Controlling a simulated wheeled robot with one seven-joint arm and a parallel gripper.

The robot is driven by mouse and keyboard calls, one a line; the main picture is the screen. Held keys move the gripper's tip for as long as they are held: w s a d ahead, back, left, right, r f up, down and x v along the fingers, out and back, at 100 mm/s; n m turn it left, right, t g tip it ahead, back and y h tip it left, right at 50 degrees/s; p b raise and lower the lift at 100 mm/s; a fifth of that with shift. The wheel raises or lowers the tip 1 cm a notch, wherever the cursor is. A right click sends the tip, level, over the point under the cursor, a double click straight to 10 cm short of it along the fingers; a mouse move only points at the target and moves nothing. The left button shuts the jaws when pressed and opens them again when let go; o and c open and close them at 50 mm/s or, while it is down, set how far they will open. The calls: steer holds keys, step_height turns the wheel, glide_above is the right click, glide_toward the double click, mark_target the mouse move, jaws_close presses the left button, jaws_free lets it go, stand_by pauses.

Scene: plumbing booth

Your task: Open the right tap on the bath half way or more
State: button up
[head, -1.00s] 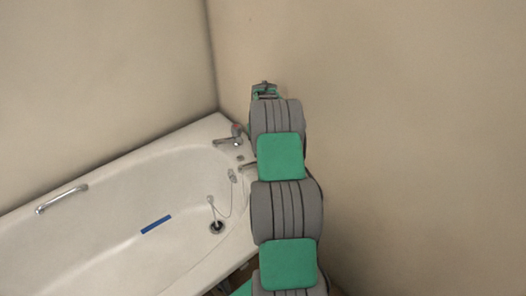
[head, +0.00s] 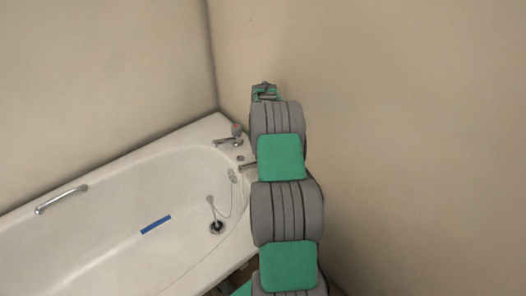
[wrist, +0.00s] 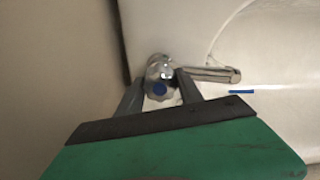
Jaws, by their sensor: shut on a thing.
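The right tap (wrist: 166,75) shows in the wrist view, with a blue-centred head and a chrome spout pointing right. My gripper (wrist: 157,82) is shut on the tap head, with one finger on either side of it. In the head view my own arm hides the gripper and the tap head. Only a short chrome spout (head: 248,166) shows left of the arm there. How far the tap is turned cannot be told.
The white bath (head: 120,204) has a left tap (head: 236,131) with a red-marked head at the corner. A plug chain, drain (head: 217,227), blue strip (head: 155,224) and grab handle (head: 62,199) show in it. Beige walls stand close behind and right.

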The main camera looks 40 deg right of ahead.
steer(key=shift+n, duration=0.3)
steer(key=o, duration=1.4)
step_height(320, 180, up, 8)
steer(key=shift+f+p, duration=0.1)
steer(key=shift+p, duration=0.2)
